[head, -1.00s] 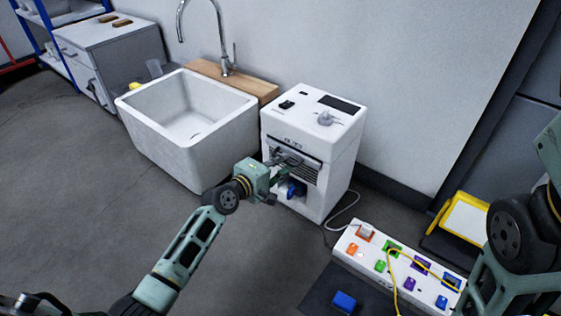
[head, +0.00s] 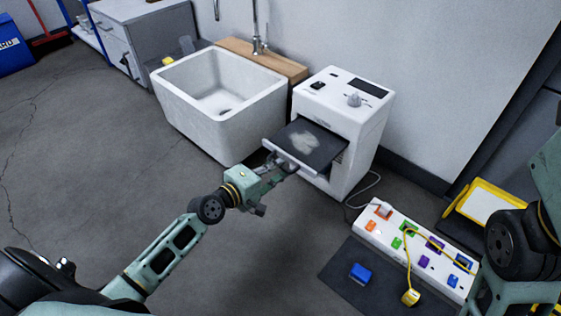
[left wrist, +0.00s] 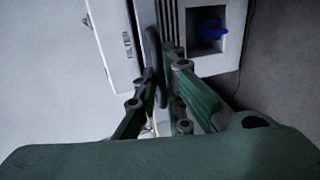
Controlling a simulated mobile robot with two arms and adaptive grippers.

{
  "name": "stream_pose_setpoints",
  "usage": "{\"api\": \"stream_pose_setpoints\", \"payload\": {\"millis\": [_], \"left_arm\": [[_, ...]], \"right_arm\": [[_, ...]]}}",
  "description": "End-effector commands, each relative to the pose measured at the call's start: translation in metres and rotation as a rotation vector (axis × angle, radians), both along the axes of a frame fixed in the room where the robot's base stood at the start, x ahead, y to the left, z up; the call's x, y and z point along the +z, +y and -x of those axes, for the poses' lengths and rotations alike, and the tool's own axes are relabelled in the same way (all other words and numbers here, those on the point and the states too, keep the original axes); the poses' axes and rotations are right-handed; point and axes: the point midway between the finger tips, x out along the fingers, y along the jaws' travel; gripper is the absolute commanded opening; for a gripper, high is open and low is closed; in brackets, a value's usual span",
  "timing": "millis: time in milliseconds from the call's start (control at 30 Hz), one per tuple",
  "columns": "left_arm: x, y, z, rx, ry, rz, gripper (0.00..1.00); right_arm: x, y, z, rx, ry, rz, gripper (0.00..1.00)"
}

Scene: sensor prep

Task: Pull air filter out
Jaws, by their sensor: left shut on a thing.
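The air filter (head: 316,140) is a flat dark panel with a pale dusty patch and a light front edge. It sticks well out of the front of the white machine (head: 362,128), its back end still inside the slot. My left gripper (head: 284,166) is shut on the handle at the filter's front. In the left wrist view the fingers (left wrist: 163,75) close around the dark handle beside the white front plate (left wrist: 116,42) marked FILTER. My right arm shows at the right edge of the head view, but its gripper is out of sight.
A white sink (head: 190,120) stands left of the machine. A large power strip (head: 395,232) with coloured switches and a yellow cord lies on the floor at right, near a blue block (head: 361,273) on a dark mat (head: 345,262).

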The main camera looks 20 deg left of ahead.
Motion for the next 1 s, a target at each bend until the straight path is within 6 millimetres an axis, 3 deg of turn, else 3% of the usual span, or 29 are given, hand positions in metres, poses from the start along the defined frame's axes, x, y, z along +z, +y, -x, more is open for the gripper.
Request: {"api": "stream_pose_setpoints", "payload": {"millis": [367, 400, 600, 1000], "left_arm": [[0.0026, 0.0013, 0.0008, 0.002, -0.006, -0.001, 0.0], [0.0027, 0.0013, 0.0006, 0.002, -0.006, -0.001, 0.09], [0.0019, 0.0011, 0.0009, 0.002, -0.004, 0.0, 0.27], [0.0015, 0.0037, 0.0076, 0.002, -0.001, -0.001, 0.27]], "right_arm": [[0.0001, 0.0002, -0.0001, 0.0, 0.0, 0.0, 0.0], [0.0001, 0.0003, -0.0001, 0.0, 0.0, 0.0, 0.0], [0.0001, 0.0003, -0.0001, 0.001, 0.001, 0.0, 0.0], [-0.0006, -0.0003, -0.0016, 0.0, 0.003, -0.001, 0.0]]}}
